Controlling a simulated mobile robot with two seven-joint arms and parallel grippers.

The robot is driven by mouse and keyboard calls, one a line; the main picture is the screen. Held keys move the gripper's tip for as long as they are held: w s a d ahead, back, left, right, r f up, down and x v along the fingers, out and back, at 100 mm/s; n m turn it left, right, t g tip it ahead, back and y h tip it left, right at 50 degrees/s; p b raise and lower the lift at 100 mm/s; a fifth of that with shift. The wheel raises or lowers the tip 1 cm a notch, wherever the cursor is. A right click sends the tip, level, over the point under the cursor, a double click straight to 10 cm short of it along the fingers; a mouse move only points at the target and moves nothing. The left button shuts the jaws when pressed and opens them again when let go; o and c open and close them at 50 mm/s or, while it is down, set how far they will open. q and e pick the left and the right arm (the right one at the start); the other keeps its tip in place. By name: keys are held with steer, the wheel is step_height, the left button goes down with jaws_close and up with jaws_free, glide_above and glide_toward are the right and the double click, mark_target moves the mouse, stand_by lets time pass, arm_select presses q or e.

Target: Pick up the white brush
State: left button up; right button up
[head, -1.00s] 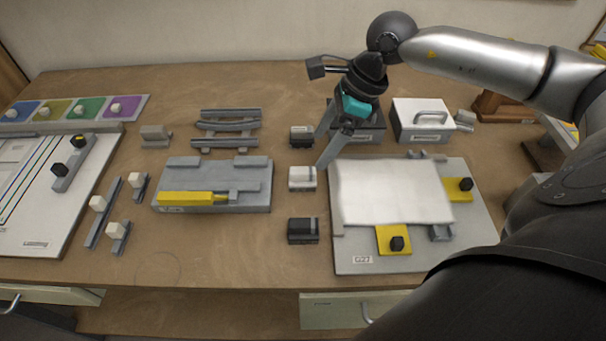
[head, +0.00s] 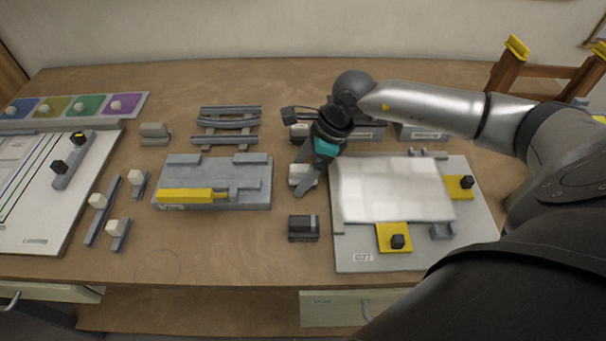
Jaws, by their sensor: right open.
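The white brush appears to be the small white-topped block (head: 297,174) in the middle of a short column of blocks, left of the white sheet. My right gripper (head: 301,174) is open over it, with one finger toward its far side and the other across its near right part. The fingers hide part of the block. I cannot tell whether they touch it. My left gripper is not in view.
A dark block (head: 303,229) sits nearer me and another block (head: 299,132) sits farther back, partly hidden. A grey board (head: 350,258) with a white sheet (head: 392,190) lies right. A grey fixture (head: 255,203) with a yellow bar (head: 190,196) lies left.

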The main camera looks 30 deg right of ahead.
mark_target(303, 167)
steer(key=shift+c, duration=0.4)
jaws_close()
steer(key=shift+r, duration=0.15)
step_height(303, 167, up, 20)
steer(key=p, duration=0.1)
steer(key=shift+p, duration=0.3)
